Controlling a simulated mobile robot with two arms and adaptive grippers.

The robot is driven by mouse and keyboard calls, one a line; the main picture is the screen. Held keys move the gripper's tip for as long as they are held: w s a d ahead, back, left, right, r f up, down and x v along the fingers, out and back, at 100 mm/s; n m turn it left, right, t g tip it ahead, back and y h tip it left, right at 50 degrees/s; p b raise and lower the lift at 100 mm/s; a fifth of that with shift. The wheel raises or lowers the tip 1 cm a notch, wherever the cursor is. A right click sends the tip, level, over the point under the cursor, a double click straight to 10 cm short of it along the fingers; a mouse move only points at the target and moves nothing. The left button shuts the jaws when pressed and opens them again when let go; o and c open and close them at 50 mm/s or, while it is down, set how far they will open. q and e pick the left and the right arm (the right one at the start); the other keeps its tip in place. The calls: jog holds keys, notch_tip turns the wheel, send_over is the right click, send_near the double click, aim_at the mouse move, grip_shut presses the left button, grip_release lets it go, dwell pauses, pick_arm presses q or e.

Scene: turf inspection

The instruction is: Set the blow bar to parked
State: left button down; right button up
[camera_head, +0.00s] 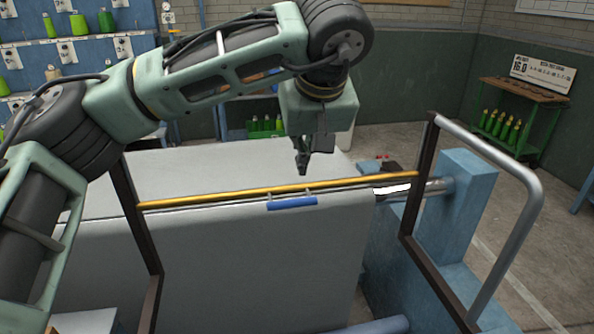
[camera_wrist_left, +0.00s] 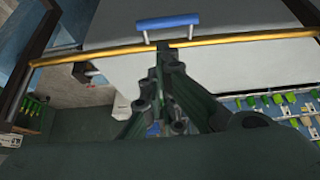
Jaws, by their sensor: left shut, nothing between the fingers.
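A long yellow bar (camera_head: 235,194), which I take to be the blow bar, spans between two dark upright frames above the grey-white sheet-like surface. A blue handle (camera_head: 292,203) on two short posts sits at the bar's near side, around its middle. In the left wrist view the yellow bar (camera_wrist_left: 110,48) and blue handle (camera_wrist_left: 167,21) show near the top. My left gripper (camera_head: 302,170) points down, shut and empty, just above and beyond the bar near the handle. In the wrist view its fingertips (camera_wrist_left: 190,46) overlap the bar; I cannot tell whether they touch. My right gripper is out of view.
A grey tubular rail (camera_head: 535,200) and a blue machine post (camera_head: 468,195) stand at the right. A green rack with bottles (camera_head: 505,125) stands against the far wall. Behind the machine the floor (camera_head: 400,140) is largely open.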

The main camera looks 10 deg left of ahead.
pick_arm(q)
jog(key=p+x, duration=0.3)
jog(key=x, duration=0.7)
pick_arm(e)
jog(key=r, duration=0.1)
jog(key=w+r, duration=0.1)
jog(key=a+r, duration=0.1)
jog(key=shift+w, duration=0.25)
pick_arm(q)
jog(key=shift+w+a+f, duration=0.1)
jog(key=shift+f, duration=0.05)
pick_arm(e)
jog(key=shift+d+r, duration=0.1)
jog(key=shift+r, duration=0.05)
